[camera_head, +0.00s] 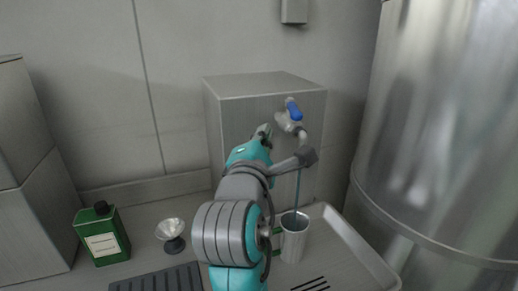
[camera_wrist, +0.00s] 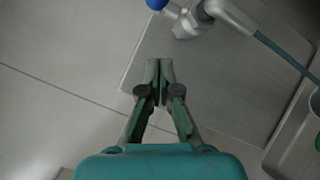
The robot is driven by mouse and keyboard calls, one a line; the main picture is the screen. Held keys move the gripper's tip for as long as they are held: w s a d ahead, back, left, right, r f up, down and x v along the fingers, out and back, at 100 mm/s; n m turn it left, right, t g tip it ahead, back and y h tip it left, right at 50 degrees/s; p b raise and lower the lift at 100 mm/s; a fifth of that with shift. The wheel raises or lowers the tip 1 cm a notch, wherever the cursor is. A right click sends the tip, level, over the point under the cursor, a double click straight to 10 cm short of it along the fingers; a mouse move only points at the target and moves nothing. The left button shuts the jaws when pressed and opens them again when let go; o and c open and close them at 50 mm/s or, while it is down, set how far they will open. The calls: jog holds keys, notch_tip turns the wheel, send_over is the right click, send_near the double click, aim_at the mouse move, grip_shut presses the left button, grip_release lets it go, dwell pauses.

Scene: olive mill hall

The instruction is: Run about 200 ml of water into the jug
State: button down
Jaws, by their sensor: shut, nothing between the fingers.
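The tap (camera_head: 289,123) juts from the front of a grey metal box, and its blue lever (camera_head: 293,109) points upward. The tap and the tip of the lever (camera_wrist: 157,4) also show at the top of the wrist view. A thin blue-green stream of water (camera_head: 297,192) runs from the spout down into the jug. The jug (camera_head: 292,244) is pale grey with a green handle and stands upright below the spout; its water level cannot be made out. My gripper (camera_head: 265,130) is shut and empty, just left of the tap and apart from the lever. Its closed fingertips (camera_wrist: 159,65) show in the wrist view.
A shallow metal tray (camera_head: 352,248) with drain slots lies around the jug. A green bottle (camera_head: 102,236) and a small metal cup on a dark foot (camera_head: 171,231) stand at left. A dark ribbed mat (camera_head: 158,280) lies in front. A large steel tank (camera_head: 440,130) fills the right.

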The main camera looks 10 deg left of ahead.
aim_at(293, 109)
jog(key=shift+w+d+r, duration=0.35)
jog(key=shift+d, duration=0.2)
jog(key=shift+w+d+r, duration=0.3)
jog(key=shift+d+r, duration=0.05)
jog(key=shift+d, duration=0.25)
jog(key=shift+w+d+r, duration=0.35)
jog(key=shift+d, duration=0.2)
jog(key=shift+w+d, duration=0.2)
jog(key=shift+d, duration=1.45)
